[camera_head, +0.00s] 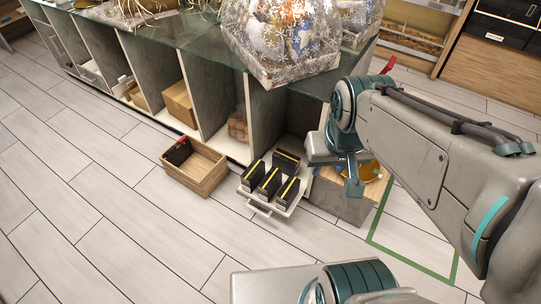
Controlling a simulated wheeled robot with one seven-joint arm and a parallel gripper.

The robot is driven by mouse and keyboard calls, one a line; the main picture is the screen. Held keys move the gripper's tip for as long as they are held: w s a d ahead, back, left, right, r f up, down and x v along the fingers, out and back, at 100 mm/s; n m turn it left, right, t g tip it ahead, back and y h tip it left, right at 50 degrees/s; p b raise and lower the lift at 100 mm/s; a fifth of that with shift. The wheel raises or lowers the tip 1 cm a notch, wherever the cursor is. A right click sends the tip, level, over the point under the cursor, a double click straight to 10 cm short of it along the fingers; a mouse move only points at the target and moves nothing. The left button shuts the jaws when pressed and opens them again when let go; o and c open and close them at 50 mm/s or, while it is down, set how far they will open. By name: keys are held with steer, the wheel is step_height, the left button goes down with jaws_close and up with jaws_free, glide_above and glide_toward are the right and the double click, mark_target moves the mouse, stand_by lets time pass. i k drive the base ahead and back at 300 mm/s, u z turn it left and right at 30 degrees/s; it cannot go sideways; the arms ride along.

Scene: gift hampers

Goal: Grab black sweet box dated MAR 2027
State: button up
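Several black boxes with gold stripes (269,184) stand in a white tray with a handle (262,209) on the floor in front of the shelf unit. Their dates are too small to read, so I cannot tell which one says MAR 2027. My gripper (352,182) is at the end of my arm, right of the tray and apart from the black boxes in the picture. My arm's own parts partly hide it, and its opening does not show clearly. I see nothing held in it.
A wooden crate (207,181) with a dark red-and-black item (178,152) stands left of the tray. Above is a glass counter (200,42) with a wrapped hamper (280,35). The floor at left is clear.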

mark_target(267, 188)
steer(key=u, duration=0.05)
steer(key=k, duration=1.1)
steer(key=u, duration=0.7)
steer(key=i, duration=1.8)
steer(key=z, duration=0.75)
steer(key=i, duration=0.4)
steer(key=z, duration=0.45)
